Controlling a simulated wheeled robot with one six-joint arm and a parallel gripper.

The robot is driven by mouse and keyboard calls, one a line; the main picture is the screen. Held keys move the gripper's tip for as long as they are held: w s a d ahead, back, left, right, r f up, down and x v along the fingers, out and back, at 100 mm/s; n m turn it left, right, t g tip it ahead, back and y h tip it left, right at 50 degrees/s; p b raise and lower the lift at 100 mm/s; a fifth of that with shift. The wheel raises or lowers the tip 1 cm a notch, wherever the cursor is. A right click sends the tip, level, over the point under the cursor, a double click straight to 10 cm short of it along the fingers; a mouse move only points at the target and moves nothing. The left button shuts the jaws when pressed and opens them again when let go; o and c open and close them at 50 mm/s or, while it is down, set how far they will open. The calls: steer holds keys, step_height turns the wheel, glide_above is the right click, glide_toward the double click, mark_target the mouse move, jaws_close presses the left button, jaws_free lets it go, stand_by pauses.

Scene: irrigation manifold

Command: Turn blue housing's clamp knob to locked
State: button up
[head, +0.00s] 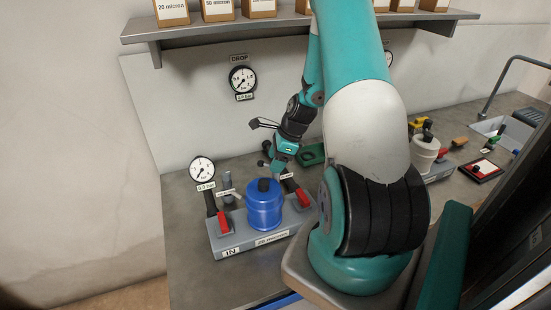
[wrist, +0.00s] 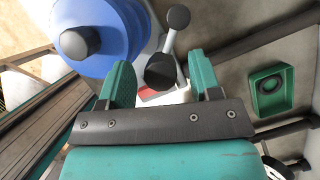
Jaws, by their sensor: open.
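The blue housing (head: 264,208) stands upright on a grey manifold base, with a black knob (head: 264,185) on top. The housing also shows at the upper left of the wrist view (wrist: 108,30), with its black top knob (wrist: 80,42). My gripper (head: 277,172) is just behind and right of the housing. In the wrist view my gripper (wrist: 160,68) is open, and a grey lever with black ends (wrist: 174,36) shows between its fingers. I cannot tell whether the fingers touch it, or whether this lever is the clamp knob. Any lock marking is hidden.
Red-handled valves flank the housing, one at the left (head: 224,221) and one at the right (head: 303,198). A gauge (head: 202,170) stands behind left. A green tray (head: 312,154) lies behind right, and a white housing (head: 424,153) stands farther right. The front-left bench is clear.

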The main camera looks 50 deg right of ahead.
steer(key=shift+a+f, duration=0.1)
steer(key=shift+f, duration=0.15)
steer(key=c, duration=0.9)
steer(key=shift+c, duration=0.2)
